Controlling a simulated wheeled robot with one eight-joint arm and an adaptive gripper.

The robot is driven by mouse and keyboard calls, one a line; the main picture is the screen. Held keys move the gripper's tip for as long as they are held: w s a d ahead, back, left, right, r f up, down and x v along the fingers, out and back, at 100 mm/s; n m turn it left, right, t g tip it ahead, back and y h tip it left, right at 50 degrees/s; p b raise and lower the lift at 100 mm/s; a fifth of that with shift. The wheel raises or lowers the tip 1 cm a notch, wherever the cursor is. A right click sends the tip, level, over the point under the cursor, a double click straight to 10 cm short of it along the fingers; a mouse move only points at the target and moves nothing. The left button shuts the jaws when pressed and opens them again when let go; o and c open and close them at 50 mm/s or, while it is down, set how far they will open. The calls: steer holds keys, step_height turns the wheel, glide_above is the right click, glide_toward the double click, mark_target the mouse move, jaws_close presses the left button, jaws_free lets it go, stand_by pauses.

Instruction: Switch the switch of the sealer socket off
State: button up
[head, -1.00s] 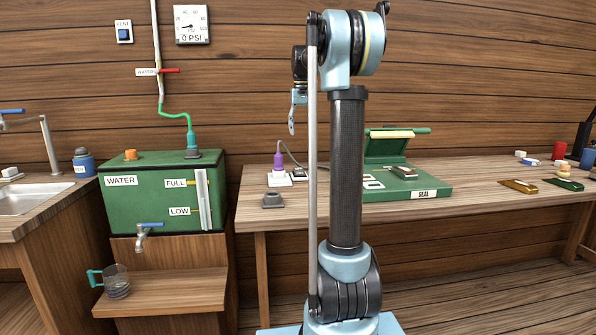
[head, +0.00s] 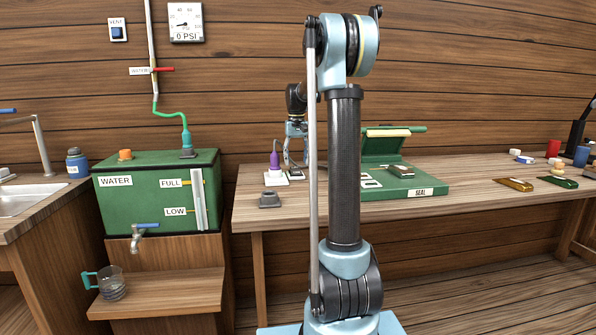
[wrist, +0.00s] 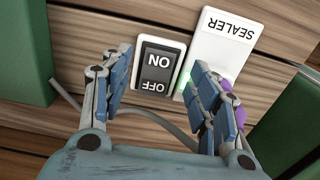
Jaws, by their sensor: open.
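The sealer socket (wrist: 218,50) is a white plate labelled SEALER, upside down in the wrist view, with a purple plug partly hidden behind my right finger. Its rocker switch (wrist: 160,70), black in a white frame and marked ON and OFF, sits beside it. A small green light glows between switch and plate. In the head view the purple plug (head: 274,160) stands in the socket on the bench. My gripper (wrist: 158,95) is open and empty, its fingers either side of the switch in the picture. Contact cannot be told. In the head view my gripper (head: 296,160) is low over the socket area.
A green sealer (head: 405,185) labelled SEAL stands right of the socket. A grey block (head: 269,199) lies at the bench's front edge. The green water tank (head: 150,195) is to the left. A cable (wrist: 130,112) runs below the switch.

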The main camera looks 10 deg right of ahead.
mark_target(296, 173)
steer(key=shift+f, duration=2.2)
steer(key=c, duration=1.1)
